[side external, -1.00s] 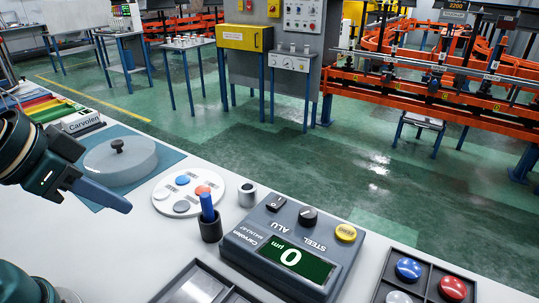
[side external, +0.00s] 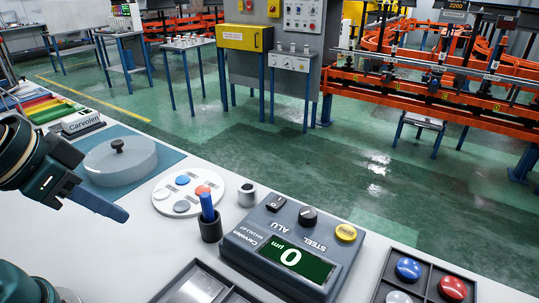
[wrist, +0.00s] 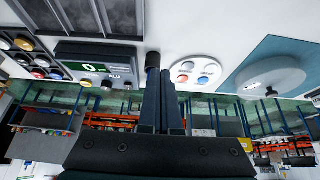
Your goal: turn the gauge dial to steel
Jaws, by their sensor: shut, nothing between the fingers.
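The gauge (side external: 262,238) is a dark grey box on the white table, with a green display reading 0 µm. Its black dial (side external: 308,217) sits on the top face near the ALU and STEEL labels; I cannot tell which label it points to.
A white disc with coloured spots (side external: 190,207) and a lidded grey dish (side external: 120,165) lie behind. Trays are in front (side external: 163,295) and right (side external: 385,262).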

